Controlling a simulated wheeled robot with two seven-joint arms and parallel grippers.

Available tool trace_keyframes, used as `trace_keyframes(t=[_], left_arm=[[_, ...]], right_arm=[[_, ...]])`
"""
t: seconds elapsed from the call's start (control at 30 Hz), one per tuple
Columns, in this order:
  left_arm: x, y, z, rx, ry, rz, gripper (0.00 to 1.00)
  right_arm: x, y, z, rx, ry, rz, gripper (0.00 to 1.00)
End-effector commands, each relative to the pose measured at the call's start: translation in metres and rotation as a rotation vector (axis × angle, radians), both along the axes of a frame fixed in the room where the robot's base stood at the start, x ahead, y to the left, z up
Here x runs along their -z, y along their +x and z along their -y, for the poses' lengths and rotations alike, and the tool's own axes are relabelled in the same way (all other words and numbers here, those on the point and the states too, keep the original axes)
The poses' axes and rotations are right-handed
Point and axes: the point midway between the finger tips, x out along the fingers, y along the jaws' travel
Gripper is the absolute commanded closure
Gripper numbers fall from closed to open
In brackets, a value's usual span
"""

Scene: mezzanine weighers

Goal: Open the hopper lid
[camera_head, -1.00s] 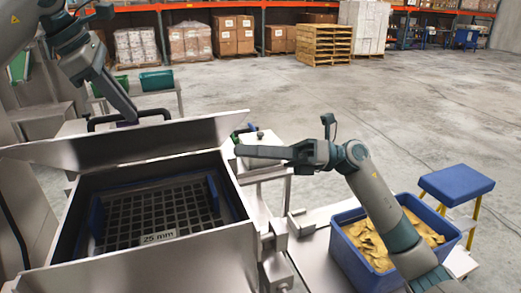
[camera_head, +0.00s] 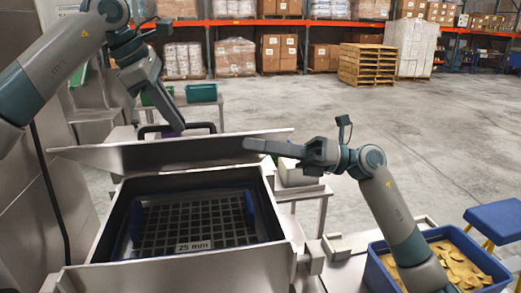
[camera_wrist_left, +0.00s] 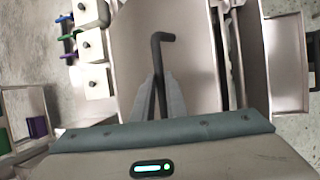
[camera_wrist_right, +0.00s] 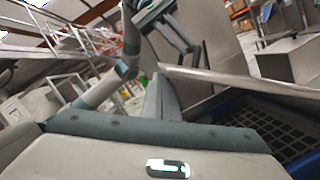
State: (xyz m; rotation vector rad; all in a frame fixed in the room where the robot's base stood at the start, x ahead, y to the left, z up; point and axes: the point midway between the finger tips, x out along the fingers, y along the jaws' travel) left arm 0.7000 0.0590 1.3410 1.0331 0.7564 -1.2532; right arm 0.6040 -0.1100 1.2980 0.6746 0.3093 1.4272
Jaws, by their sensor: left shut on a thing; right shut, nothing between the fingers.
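The hopper lid (camera_head: 190,152) is a grey metal plate, raised and tilted along the far side of the hopper (camera_head: 190,268), whose mouth is uncovered. Its black bar handle (camera_head: 205,125) shows behind the lid's upper edge. My left gripper (camera_head: 176,128) is shut on the handle; in the left wrist view the fingers close around the black bar (camera_wrist_left: 160,50). My right gripper (camera_head: 250,145) is shut and empty, its fingertips near the right end of the lid. In the right wrist view, the lid's edge (camera_wrist_right: 225,82) runs beside the fingers (camera_wrist_right: 160,95).
A dark grid (camera_head: 190,225) labelled 25 mm lies inside the hopper. A blue bin (camera_head: 495,268) of yellowish pieces and a blue-topped stool (camera_head: 497,218) stand at right. Green bins (camera_head: 201,92) sit on a bench behind. The concrete floor (camera_head: 340,120) at centre right is open.

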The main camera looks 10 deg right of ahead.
Motion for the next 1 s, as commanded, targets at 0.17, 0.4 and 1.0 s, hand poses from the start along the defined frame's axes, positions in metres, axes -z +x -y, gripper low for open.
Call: trace_keyframes(t=[0.17, 0.4, 1.0], left_arm=[[0.008, 0.004, -0.002, -0.010, 0.008, -0.004, 1.00], [0.008, 0.003, -0.002, -0.010, 0.009, -0.004, 1.00], [0.009, -0.001, 0.001, 0.003, 0.012, -0.014, 0.69]], right_arm=[[0.000, 0.000, 0.000, 0.000, 0.000, -0.001, 1.00], [-0.017, 0.012, 0.001, 0.003, 0.000, -0.044, 1.00], [-0.023, 0.018, 0.003, 0.011, 0.007, -0.059, 1.00]])
